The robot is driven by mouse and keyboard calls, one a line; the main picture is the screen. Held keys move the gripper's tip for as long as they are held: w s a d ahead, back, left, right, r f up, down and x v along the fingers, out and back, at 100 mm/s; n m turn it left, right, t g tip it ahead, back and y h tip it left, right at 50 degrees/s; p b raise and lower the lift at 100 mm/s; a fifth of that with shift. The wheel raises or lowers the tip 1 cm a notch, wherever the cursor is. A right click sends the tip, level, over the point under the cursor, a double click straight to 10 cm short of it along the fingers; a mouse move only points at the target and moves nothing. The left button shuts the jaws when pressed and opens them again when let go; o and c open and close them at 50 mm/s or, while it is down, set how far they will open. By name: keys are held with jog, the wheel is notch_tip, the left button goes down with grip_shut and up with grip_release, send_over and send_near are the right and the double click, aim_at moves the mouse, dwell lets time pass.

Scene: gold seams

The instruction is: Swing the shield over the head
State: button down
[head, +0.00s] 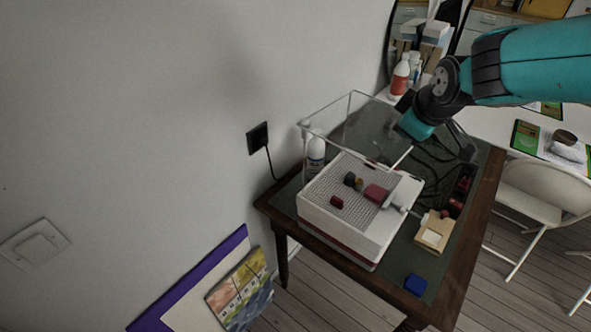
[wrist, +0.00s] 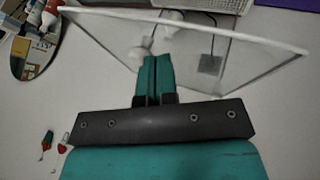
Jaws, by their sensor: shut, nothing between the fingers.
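The clear shield (head: 342,126) has pale edges and stands raised at the back of a white machine (head: 350,232) on the table. In the wrist view the clear panel (wrist: 245,60) spans the upper half, with its pale edge running across. The dark red head (head: 376,193) sits on the machine's perforated top, uncovered. My gripper (head: 414,127) is above and to the right of the machine, near the shield's right side. In the wrist view its teal fingers (wrist: 154,68) are together with nothing between them, overlapping the panel; I cannot tell whether they touch it.
The dark-topped table (head: 440,278) stands against the wall. A white bottle (head: 316,150) is behind the machine. A wooden block (head: 434,232) and a blue block (head: 415,285) lie at the right front. Black cables lie at the back right. A white chair (head: 540,190) is to the right.

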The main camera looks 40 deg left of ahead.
jog(key=shift+w+a+n, duration=0.25)
jog(key=shift+w+n, duration=0.25)
jog(key=shift+w, duration=0.5)
jog(key=shift+a+r, duration=0.1)
jog(key=shift+r, duration=0.05)
